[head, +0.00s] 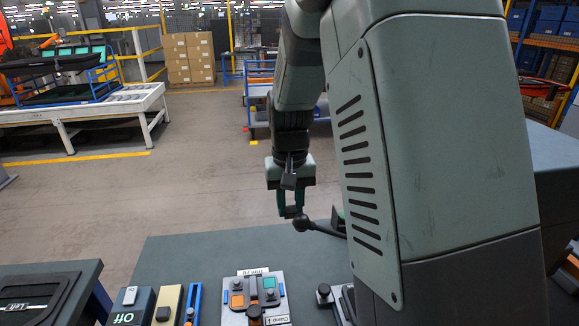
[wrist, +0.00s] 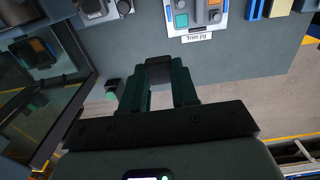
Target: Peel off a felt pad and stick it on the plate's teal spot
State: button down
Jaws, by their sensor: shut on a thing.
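My gripper (head: 291,208) hangs above the far side of the bench, well beyond the fixtures. In the wrist view its dark green fingers (wrist: 160,82) are shut on a small dark piece (wrist: 159,70) between the tips. I cannot tell for sure that this piece is a felt pad. A teal spot (head: 270,283) shows on the light grey plate labelled "Trim jig" (head: 281,310), beside an orange square (head: 237,300). The teal spot also shows in the wrist view (wrist: 181,20), apart from the gripper. No other felt pad can be made out.
A black ball knob on a lever (head: 301,224) shows close by the fingertips in the head view. An "Off" switch box (head: 130,308), a yellow block (head: 168,306) and a blue bar (head: 193,305) stand left of the jig. The bench top (head: 200,252) behind them is clear.

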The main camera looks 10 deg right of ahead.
send_over(269, 283)
notch_tip(269, 283, down, 16)
jog(key=shift+f, duration=3.2)
jog(key=shift+f, duration=0.65)
jog(key=c, duration=0.8)
grip_release()
jog(key=shift+r, duration=0.15)
notch_tip(269, 283, up, 10)
jog(key=shift+d+r, duration=0.1)
jog(key=shift+r, duration=0.15)
